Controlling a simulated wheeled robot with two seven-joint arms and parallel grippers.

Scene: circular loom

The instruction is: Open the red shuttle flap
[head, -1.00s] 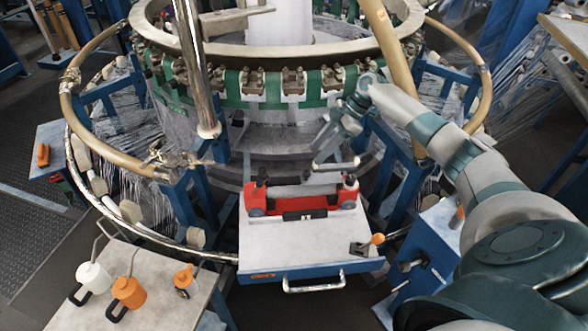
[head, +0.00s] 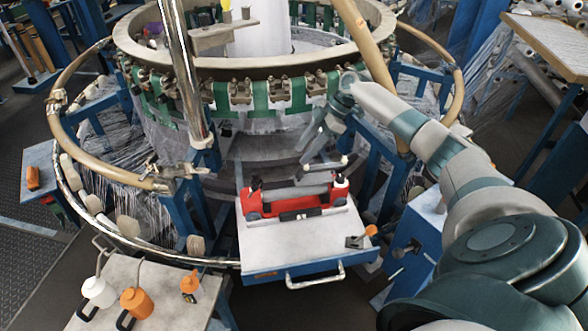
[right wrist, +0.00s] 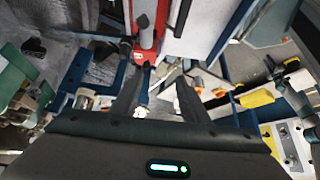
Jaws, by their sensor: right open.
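The red shuttle (head: 262,208) sits on a light tray table (head: 300,240) in front of the circular loom, with dark fittings at both ends and a grey part along its top. I cannot clearly tell the flap's state. The shuttle also shows at the top of the right wrist view (right wrist: 146,32). My right gripper (head: 313,142) hangs above and behind the shuttle in the head view, apart from it. Its fingers are open in the right wrist view (right wrist: 160,98), and no held thing is clear between them. My left gripper is not in view.
The loom ring (head: 270,62) with green bands stands behind. A chrome post (head: 183,70) rises left of the shuttle. A side table (head: 175,292) holds white and orange containers. A small tool with an orange knob (head: 362,236) lies at the tray's right edge.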

